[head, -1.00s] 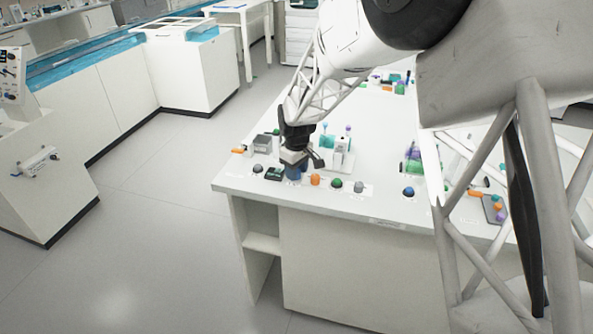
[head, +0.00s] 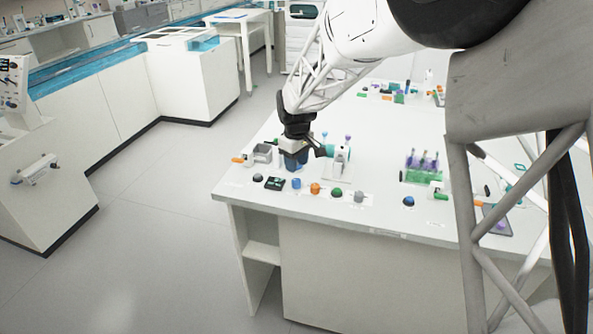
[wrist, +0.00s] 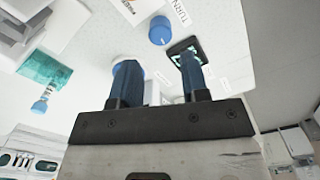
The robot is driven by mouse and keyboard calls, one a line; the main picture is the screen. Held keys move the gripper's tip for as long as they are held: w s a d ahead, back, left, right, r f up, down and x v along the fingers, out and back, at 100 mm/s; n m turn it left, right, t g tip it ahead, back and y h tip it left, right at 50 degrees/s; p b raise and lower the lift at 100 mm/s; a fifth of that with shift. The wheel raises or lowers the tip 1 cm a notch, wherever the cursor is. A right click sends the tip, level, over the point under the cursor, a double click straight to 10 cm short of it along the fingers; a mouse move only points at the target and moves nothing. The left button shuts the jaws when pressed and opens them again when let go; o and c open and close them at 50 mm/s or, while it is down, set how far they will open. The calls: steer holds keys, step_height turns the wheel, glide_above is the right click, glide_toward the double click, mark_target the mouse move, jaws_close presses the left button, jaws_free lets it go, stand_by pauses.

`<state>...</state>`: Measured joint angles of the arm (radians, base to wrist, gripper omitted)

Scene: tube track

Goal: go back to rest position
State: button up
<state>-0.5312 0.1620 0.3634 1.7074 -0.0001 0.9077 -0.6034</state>
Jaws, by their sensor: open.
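My gripper (head: 295,160) is over the near left part of the white table (head: 400,225), among small parts. In the wrist view its two dark blue fingers (wrist: 157,75) stand apart with only white surface seen between them. It is open and empty. A blue round knob (head: 296,183) stands on the table just in front of the gripper, apart from it; the knob also shows in the wrist view (wrist: 160,30). A small dark green-black box (head: 274,183) lies to the left of the knob.
An orange knob (head: 315,188), a green knob (head: 337,192) and a dark blue dome (head: 408,201) line the front edge. A grey box (head: 262,152) is left of the gripper, a white stand (head: 338,163) right. A green rack (head: 422,170) with purple-topped tubes stands farther right.

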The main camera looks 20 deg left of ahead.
steer(key=shift+r, duration=0.5)
steer(key=shift+d, duration=0.1)
steer(key=shift+s+d+r, duration=0.1)
steer(key=shift+d+r, duration=0.1)
steer(key=s+d+r+m, duration=0.2)
steer(key=s+d+r, duration=0.25)
steer(key=d, duration=0.35)
steer(key=s+d+r+m+t, duration=0.15)
steer(key=s+d+r, duration=0.3)
steer(key=d, duration=0.45)
steer(key=s+d+r+m, duration=0.35)
steer(key=s+d, duration=0.25)
steer(key=d, duration=0.2)
steer(key=s+d+m, duration=0.3)
steer(key=s+d, duration=0.4)
steer(key=s, duration=0.4)
steer(key=s+d+m+t, duration=0.1)
steer(key=s+d+m, duration=0.2)
steer(key=s+d, duration=0.4)
steer(key=s, duration=0.5)
steer(key=shift+s+d+f, duration=0.15)
steer(key=shift+d, duration=0.25)
